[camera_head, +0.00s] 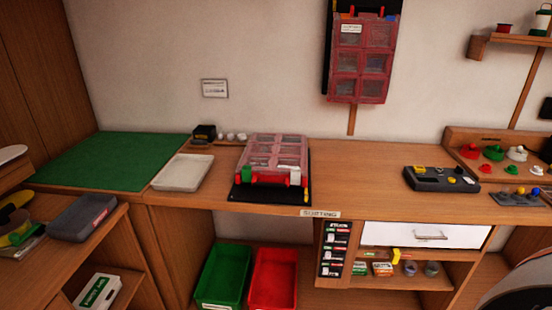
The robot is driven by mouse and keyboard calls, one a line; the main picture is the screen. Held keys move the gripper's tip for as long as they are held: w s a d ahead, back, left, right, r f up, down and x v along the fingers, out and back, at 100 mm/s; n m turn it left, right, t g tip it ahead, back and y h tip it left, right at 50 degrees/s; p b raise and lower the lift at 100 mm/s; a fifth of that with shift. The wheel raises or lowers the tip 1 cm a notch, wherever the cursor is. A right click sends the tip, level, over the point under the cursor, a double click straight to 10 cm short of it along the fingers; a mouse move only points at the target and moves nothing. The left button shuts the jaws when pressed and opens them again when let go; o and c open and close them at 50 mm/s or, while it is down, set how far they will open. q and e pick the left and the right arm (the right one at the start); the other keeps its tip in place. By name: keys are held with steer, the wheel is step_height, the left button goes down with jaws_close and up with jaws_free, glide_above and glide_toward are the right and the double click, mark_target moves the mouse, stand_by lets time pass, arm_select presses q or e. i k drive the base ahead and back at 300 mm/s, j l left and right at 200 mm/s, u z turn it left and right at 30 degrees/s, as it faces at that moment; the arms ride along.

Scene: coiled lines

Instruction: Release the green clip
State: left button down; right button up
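A red case with a clear, compartmented lid (275,151) lies closed on a black board (240,193) near the middle of the bench. From here I cannot tell whether the green clip is fastened. Neither of my grippers is in view.
A pale tray (182,173) and green mat (108,160) lie left of the case. A yellow-and-grey device (441,179) lies to the right, with clear bench between. A red organizer (363,62) hangs above. Green (223,275) and red (273,279) bins stand below.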

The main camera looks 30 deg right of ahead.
mark_target(246, 171)
steer(key=z, duration=2.1)
steer(key=i+j, duration=0.1)
steer(key=j, duration=0.4)
steer(key=i+j, duration=0.1)
steer(key=j, duration=0.4)
steer(key=i+j, duration=0.1)
steer(key=j, duration=0.4)
